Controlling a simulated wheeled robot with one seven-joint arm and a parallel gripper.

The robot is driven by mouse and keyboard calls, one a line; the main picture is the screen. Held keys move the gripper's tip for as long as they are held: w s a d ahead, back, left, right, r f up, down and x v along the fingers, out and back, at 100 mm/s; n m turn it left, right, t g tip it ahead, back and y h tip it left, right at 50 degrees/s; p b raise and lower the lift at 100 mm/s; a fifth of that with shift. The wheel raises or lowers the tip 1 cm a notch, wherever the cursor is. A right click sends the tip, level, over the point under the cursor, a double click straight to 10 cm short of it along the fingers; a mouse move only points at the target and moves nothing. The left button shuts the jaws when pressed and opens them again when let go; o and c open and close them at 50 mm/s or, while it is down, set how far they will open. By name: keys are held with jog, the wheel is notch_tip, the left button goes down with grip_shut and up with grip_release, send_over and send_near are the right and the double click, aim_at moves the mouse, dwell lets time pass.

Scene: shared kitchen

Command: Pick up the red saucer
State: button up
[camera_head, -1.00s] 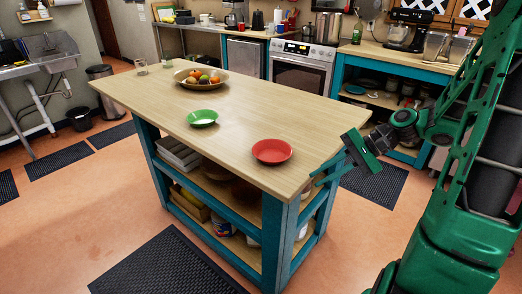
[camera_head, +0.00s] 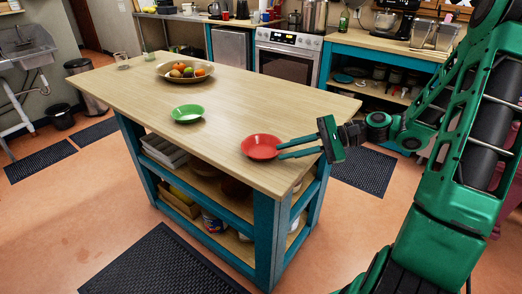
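The red saucer (camera_head: 259,147) lies flat on the wooden top of the kitchen island (camera_head: 215,139), near its front right part. My gripper (camera_head: 279,151) reaches in from the right, with its two dark green fingers pointing left. The fingers are apart, and their tips are at the right rim of the saucer. I cannot tell whether they touch the rim or are just above it.
A green saucer (camera_head: 187,113) lies to the left of the red one. A wide bowl of fruit (camera_head: 185,78) and two glasses (camera_head: 122,60) stand farther back on the island. The island top around the red saucer is otherwise clear.

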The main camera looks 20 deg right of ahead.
aim_at(273, 164)
jog(key=shift+f+x, duration=0.2)
jog(key=shift+x, duration=2.15)
jog(key=shift+s, duration=0.1)
grip_shut()
jog(key=shift+r, duration=0.1)
